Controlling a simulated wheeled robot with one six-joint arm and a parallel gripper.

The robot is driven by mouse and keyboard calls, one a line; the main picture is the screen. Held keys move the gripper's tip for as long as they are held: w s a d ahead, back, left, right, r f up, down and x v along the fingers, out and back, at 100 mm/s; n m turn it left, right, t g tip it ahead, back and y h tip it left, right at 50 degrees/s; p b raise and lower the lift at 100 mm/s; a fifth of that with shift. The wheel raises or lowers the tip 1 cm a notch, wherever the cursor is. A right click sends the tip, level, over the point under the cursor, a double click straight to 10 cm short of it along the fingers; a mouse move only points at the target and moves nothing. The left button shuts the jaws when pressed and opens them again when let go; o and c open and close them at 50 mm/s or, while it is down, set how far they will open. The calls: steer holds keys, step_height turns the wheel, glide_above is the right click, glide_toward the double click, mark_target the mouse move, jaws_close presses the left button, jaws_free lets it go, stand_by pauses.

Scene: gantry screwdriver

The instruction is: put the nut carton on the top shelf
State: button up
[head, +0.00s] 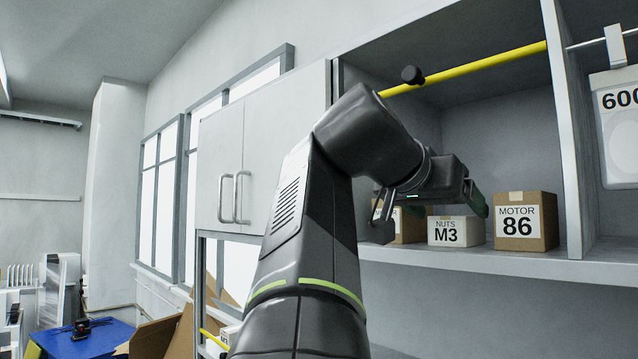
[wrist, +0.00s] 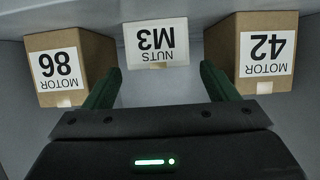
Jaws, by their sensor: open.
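The nut carton (head: 456,231), a small white box labelled NUTS M3, stands upright on the cabinet shelf (head: 500,261), between two brown motor boxes. In the wrist view the carton (wrist: 156,42) appears upside down, ahead of my gripper (wrist: 157,82) and roughly centred between the two green fingers. My gripper (head: 432,208) is open and empty, with the fingers apart from the carton. In the head view it is in front of the shelf opening, and the wrist hides part of the shelf interior.
The motor 86 box (head: 525,222) is close to the nut carton on the right. The motor 42 box (wrist: 266,52) is on its other side. A yellow bar (head: 480,65) crosses above. An upright divider (head: 568,130) bounds the bay, and a closed cabinet door (head: 220,165) is on the left.

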steer(key=b+v, duration=0.1)
steer(key=v, duration=1.1)
steer(key=shift+d, duration=0.1)
stand_by(0.4)
steer(key=shift+p+x, duration=0.6)
steer(key=shift+x, duration=5.35)
